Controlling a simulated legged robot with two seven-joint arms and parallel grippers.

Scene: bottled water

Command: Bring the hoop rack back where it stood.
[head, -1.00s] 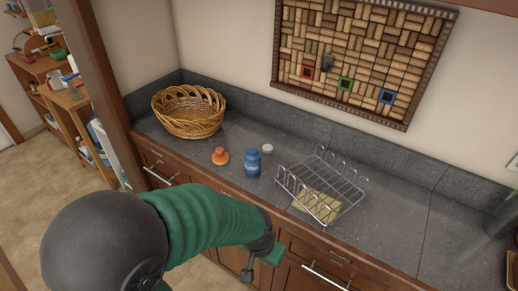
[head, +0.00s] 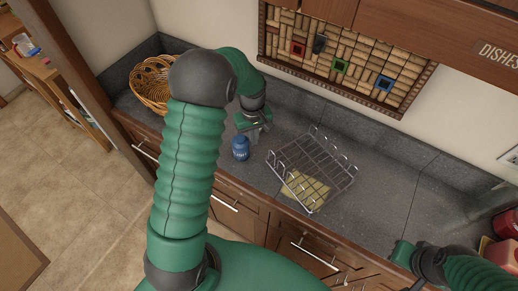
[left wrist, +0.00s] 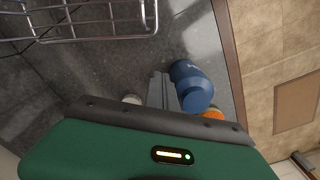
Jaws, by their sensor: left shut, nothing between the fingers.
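The hoop rack (head: 325,172), a wire frame with upright loops, sits on the grey counter over a yellow cloth-like sheet (head: 303,189). It also shows at the upper left of the left wrist view (left wrist: 85,32). My left gripper (head: 257,134) is shut and empty over the counter, left of the rack and just behind the blue bottle (head: 241,149). The left wrist view shows its fingers (left wrist: 158,90) beside the bottle (left wrist: 190,86), apart from the rack. My right gripper (head: 404,252) is at the lower right by the counter's front edge; its fingers are unclear.
A wicker basket (head: 152,85) stands at the counter's left end, partly behind my arm. In the left wrist view, an orange item (left wrist: 213,114) and a small white item (left wrist: 132,99) are near the bottle. Red items (head: 506,225) stand far right. Counter right of the rack is clear.

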